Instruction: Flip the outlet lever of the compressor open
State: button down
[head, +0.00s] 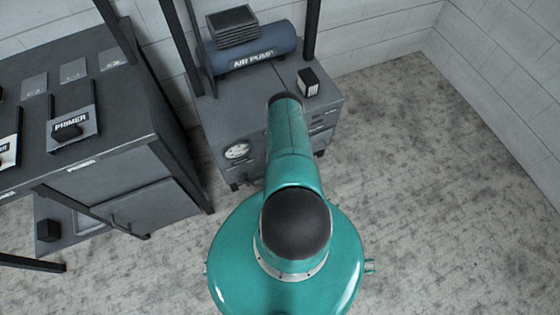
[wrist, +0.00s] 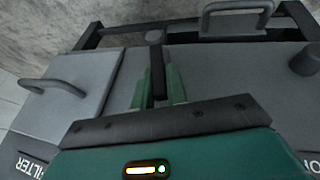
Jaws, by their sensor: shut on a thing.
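The air pump (head: 250,62), a dark blue-grey tank with a ribbed block on top, is the compressor; it sits on a grey cabinet (head: 222,112) in the head view. In the wrist view my gripper (wrist: 159,84) has its green fingers shut on a narrow dark upright bar (wrist: 157,62). The bar looks like the outlet lever, but its label and full shape do not show. In the head view my teal arm reaches towards the cabinet front and hides my gripper and the lever.
A round gauge (head: 237,151) is on the cabinet front. A small dark box (head: 308,82) stands on its top right. A dark bench (head: 70,150) with primer parts is at left. The wrist view shows a lid with a handle (wrist: 52,87) and a dark knob (wrist: 304,60). Floor at right is clear.

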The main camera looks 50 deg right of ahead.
jog(key=shift+s+d+r+t+y, duration=0.15)
jog(key=shift+s+d+t+y, duration=0.1)
jog(key=shift+d+t+y, duration=0.4)
jog(key=shift+y, duration=0.25)
jog(key=c, duration=1.4)
grip_release()
jog(key=shift+a, duration=0.1)
jog(key=shift+s+a+r, duration=0.1)
jog(key=shift+r, duration=0.15)
jog(key=s+a+r, duration=0.2)
jog(key=s+a, duration=0.6)
jog(key=s, duration=0.2)
